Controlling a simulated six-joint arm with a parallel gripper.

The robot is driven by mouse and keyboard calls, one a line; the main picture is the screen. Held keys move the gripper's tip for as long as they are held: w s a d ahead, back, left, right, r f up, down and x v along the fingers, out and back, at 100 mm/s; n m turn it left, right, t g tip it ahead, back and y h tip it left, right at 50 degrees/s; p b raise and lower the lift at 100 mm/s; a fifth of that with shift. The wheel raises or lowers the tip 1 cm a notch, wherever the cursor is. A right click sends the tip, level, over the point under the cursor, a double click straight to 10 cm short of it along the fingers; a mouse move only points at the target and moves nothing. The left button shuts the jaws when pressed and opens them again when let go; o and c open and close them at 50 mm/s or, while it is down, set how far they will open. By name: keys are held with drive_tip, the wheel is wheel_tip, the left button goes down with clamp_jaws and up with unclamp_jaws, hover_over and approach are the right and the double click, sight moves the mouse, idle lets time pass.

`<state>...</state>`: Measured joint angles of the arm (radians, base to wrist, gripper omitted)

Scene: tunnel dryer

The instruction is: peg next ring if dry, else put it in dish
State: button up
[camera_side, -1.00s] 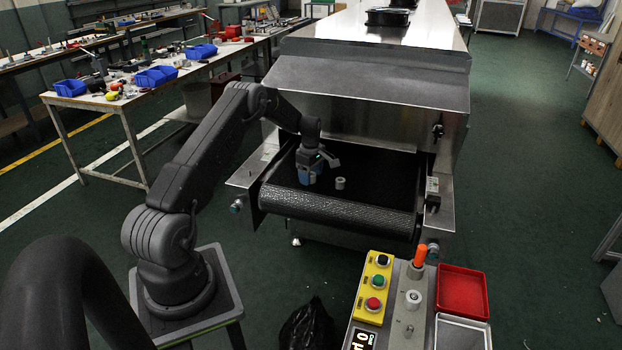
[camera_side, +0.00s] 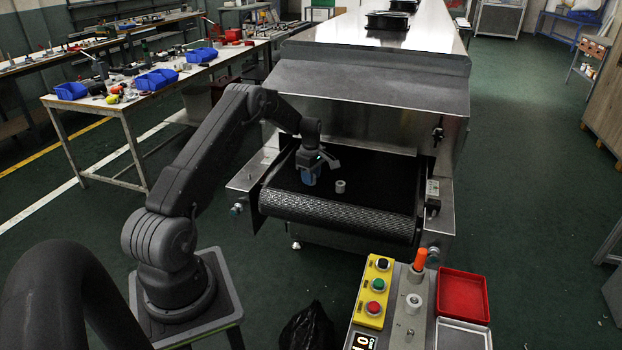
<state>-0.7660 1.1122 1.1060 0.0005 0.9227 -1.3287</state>
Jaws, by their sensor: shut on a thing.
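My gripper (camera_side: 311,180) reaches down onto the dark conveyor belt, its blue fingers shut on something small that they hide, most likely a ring. One grey ring (camera_side: 340,186) stands on the belt just right of the fingers, apart from them. At the front right, a grey panel carries a short upright peg (camera_side: 410,332) and a pale ring-like piece (camera_side: 413,301) that seems to sit around another peg. A red dish (camera_side: 464,294) lies to the right of the panel. I cannot tell whether the rings are dry.
The belt (camera_side: 385,190) runs into the steel dryer (camera_side: 372,100) under its hood. A yellow button box (camera_side: 371,297) and an orange-topped stalk (camera_side: 419,259) stand near the pegs. A metal tray (camera_side: 459,337) lies in front of the red dish. The belt's right side is clear.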

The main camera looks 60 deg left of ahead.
drive_tip(key=r, duration=0.4)
drive_tip(key=shift+s+a, duration=0.2)
drive_tip(key=shift+s, duration=0.15)
drive_tip(key=s+a+r, duration=0.3)
drive_tip(key=s+r, duration=0.3)
drive_tip(key=s, duration=0.4)
drive_tip(key=w+d+r+m, duration=0.1)
drive_tip(key=w+d+m, duration=0.2)
drive_tip(key=w+d, duration=0.8)
drive_tip(key=w+d+m, duration=0.2)
drive_tip(key=d+m, duration=0.1)
drive_tip(key=d, duration=1.5)
drive_tip(key=s+d+m, duration=0.3)
drive_tip(key=s+d, duration=0.2)
drive_tip(key=d, duration=1.1)
drive_tip(key=s+d+r+m, duration=0.1)
drive_tip(key=s+d+m, duration=0.2)
drive_tip(key=d, duration=1.3)
drive_tip(key=shift+s+d, duration=0.3)
drive_tip(key=shift+s, duration=0.65)
drive_tip(key=shift+f, duration=2.9)
